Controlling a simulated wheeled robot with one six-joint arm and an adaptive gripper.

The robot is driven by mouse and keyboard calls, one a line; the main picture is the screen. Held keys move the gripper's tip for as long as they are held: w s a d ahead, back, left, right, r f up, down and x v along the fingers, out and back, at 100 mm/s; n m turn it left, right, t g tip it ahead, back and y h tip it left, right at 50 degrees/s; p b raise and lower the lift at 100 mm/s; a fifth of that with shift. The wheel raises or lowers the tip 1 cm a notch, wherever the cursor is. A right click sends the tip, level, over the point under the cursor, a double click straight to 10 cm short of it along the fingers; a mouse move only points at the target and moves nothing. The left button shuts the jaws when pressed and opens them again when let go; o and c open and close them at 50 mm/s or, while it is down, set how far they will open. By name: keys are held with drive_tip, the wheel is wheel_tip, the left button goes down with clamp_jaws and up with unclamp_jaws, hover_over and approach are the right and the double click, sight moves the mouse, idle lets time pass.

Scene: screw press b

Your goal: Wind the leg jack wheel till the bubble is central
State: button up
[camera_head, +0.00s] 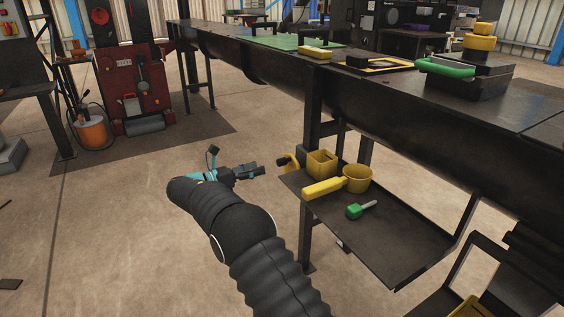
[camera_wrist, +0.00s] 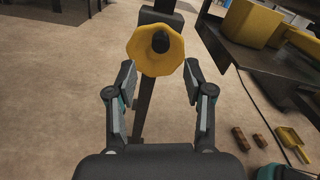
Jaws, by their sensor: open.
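A yellow lobed wheel (camera_wrist: 145,60) with a dark central knob faces my gripper in the wrist view, on a dark upright leg. In the head view the wheel (camera_head: 292,162) shows partly, beside the tray's left corner. My gripper (camera_wrist: 160,80) is open and empty, its two fingers spread to the left and right, just below the wheel in the wrist view. In the head view my gripper (camera_head: 257,170) points right at the wheel, with a small gap between them. No bubble can be made out in either view.
The long dark bench (camera_head: 400,110) stands above. Open floor (camera_head: 120,230) lies to the left.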

sight(277, 162)
drive_tip(key=x, duration=0.9)
drive_tip(key=shift+w+d, duration=0.2)
drive_tip(key=shift+d, duration=0.1)
clamp_jaws()
